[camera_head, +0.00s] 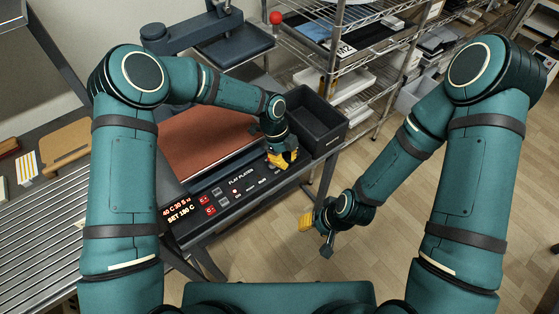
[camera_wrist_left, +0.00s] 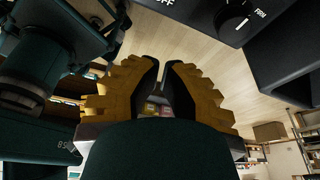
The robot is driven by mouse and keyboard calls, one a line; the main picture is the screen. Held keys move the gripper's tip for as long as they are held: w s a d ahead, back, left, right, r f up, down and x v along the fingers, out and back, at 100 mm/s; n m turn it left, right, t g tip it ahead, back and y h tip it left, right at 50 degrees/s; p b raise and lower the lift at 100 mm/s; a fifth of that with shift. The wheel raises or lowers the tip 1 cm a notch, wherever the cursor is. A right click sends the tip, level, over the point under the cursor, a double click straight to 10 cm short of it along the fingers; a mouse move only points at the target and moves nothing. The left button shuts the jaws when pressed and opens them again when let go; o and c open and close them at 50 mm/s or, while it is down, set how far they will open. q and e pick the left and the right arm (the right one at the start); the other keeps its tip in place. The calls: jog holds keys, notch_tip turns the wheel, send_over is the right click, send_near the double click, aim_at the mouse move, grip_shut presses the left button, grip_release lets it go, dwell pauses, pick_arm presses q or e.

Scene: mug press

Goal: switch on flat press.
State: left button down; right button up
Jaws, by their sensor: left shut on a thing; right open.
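The flat press has a dark front panel (camera_head: 229,203) with a lit display reading "40 C 30 s" and "SET 180 C", red-marked buttons and the label "FLAT PLATEN". Its brown platen (camera_head: 200,138) lies behind the panel. My left gripper (camera_head: 283,160) is at the panel's right end. In the left wrist view its fingers (camera_wrist_left: 165,68) are nearly together; what they hold is not clear. A knob (camera_wrist_left: 236,22) shows there at the upper right, apart from the fingers, with part of an "OFF" label left of it. My right gripper (camera_head: 309,222) is open above the floor.
A dark open bin (camera_head: 318,120) stands close to the right of my left gripper. Behind is a press with a raised plate and a red ball (camera_head: 276,18). Wire shelves (camera_head: 345,75) stand at the back right. The floor right of the bench is clear.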

pick_arm(q)
jog(key=w+a+r+p, duration=0.1)
jog(key=w+a+r, duration=0.3)
jog(key=r, duration=0.2)
jog(key=shift+r, duration=0.4)
jog(key=shift+w, duration=0.1)
